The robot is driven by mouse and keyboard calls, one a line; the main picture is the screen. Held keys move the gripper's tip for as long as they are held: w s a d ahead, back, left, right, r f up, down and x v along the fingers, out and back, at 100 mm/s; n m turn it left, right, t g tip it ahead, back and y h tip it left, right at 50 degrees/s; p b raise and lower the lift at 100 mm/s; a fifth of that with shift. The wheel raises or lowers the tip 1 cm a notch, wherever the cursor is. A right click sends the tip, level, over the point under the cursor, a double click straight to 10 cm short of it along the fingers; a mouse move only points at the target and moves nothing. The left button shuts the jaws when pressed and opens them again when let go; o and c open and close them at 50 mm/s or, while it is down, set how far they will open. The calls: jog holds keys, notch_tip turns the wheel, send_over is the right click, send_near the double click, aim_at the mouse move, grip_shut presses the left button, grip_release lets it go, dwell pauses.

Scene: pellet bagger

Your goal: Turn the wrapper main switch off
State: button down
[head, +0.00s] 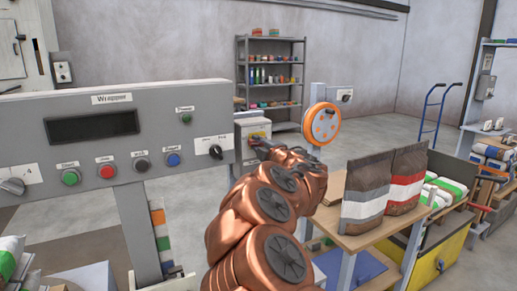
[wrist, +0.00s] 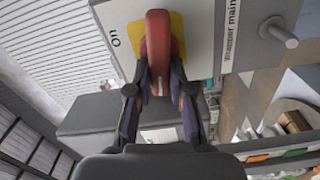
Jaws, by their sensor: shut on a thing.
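The wrapper main switch is a red handle (wrist: 157,40) on a yellow plate (wrist: 178,30), on a light grey box face. In the wrist view the word "On" stands left of the handle and "Wrapper main" is printed to its right, partly cut off. The handle lies along the picture's vertical. My gripper (wrist: 159,82) is shut on it, one finger on each side. In the head view my gripper (head: 256,147) reaches the grey switch box (head: 243,125) beyond the wrapper panel; my arm and fingers mostly hide the handle.
The wrapper panel (head: 70,155), with a dark display, buttons and knobs, stands close on the left. An orange wheel (head: 321,124) is just right of the switch box. A table with bags (head: 366,188) stands at right. A grey shelf (head: 271,50) is behind.

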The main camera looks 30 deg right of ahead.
jog(key=shift+f+n+b, duration=0.2)
jog(key=shift+n+b, duration=0.25)
jog(key=shift+n, duration=0.55)
jog(key=c, duration=1)
grip_release()
jog(key=shift+c, duration=0.2)
jog(key=s+a, duration=0.1)
jog(key=s, duration=1.1)
jog(key=shift+r, duration=0.1)
